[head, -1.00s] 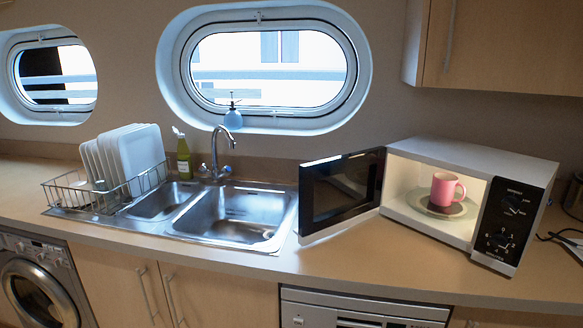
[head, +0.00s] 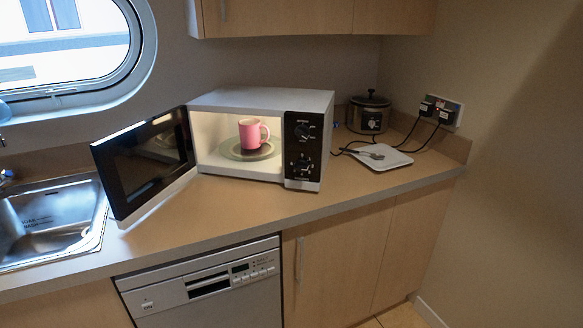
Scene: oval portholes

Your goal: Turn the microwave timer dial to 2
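The microwave (head: 262,98) stands on the counter, its door (head: 146,164) swung wide open to the left. A pink mug (head: 250,133) stands upright on the glass turntable (head: 246,150) inside the lit cavity. The black control panel (head: 303,149) on the right of its front carries two dials, an upper dial (head: 302,130) and a lower dial (head: 301,164). The dial markings are too small to read, so I cannot tell where either dial points. Neither of my grippers is in view.
A steel sink (head: 50,222) lies left of the open door. A slow cooker (head: 369,113), plugs in a wall socket (head: 441,112) and a white tray (head: 377,157) with a utensil are right of the microwave. The counter front (head: 240,205) is clear. A dishwasher (head: 205,288) sits below.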

